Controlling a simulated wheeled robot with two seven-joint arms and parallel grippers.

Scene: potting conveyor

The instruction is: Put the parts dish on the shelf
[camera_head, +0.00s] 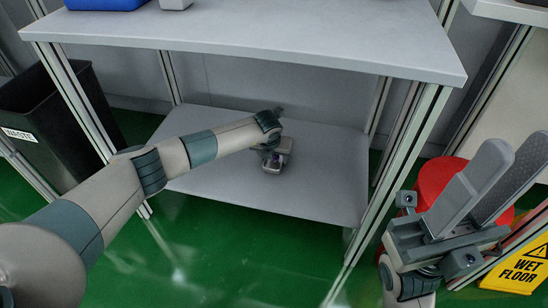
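My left arm reaches in over the lower shelf (325,180) of a grey metal-framed bench. My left gripper (275,160) is at its far end, small and low over the middle of that shelf. Its fingers are mostly hidden by its own wrist, so I cannot tell whether it is open or shut, or whether it holds anything. I cannot make out a parts dish in this view. My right gripper (514,160) is raised at the right, pointing up, with its two fingers apart and nothing between them.
The bench top (270,40) overhangs the lower shelf, with a blue container (105,3) at its back left. A black waste bin (50,115) stands at left. A red round object (432,180) and a yellow wet floor sign (522,262) are at right. The green floor (225,265) in front is clear.

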